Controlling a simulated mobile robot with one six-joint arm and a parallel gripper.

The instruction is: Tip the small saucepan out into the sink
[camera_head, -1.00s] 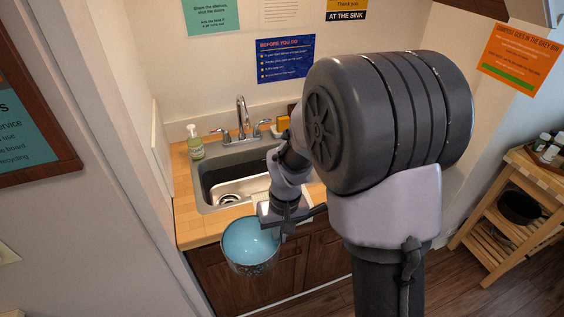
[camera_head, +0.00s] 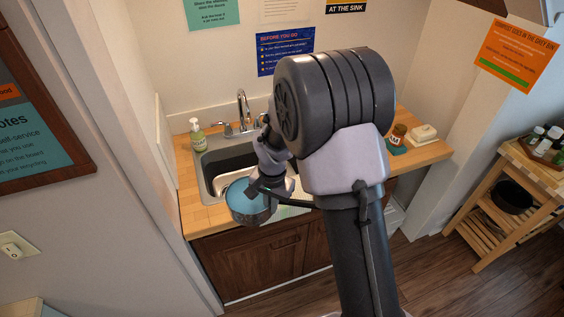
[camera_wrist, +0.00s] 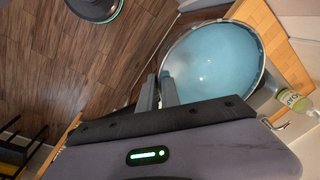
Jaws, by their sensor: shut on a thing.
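The small saucepan (camera_head: 251,215) is held by my gripper (camera_head: 260,191), which is shut on it. It looks upright, with its pale blue inside facing up. In the head view it overlaps the near edge of the sink and the counter front. In the wrist view the saucepan (camera_wrist: 212,60) is just beyond my gripper fingers (camera_wrist: 160,92); I cannot tell whether the blue is liquid or the inner surface. The steel sink (camera_head: 225,160) lies behind the saucepan, its right part hidden by my arm.
A faucet (camera_head: 242,105) stands at the back of the sink. A green soap bottle (camera_head: 198,135) is at its left. A jar (camera_head: 398,133) and a pale dish (camera_head: 424,133) sit on the counter at right. A wooden shelf cart (camera_head: 500,210) stands further right.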

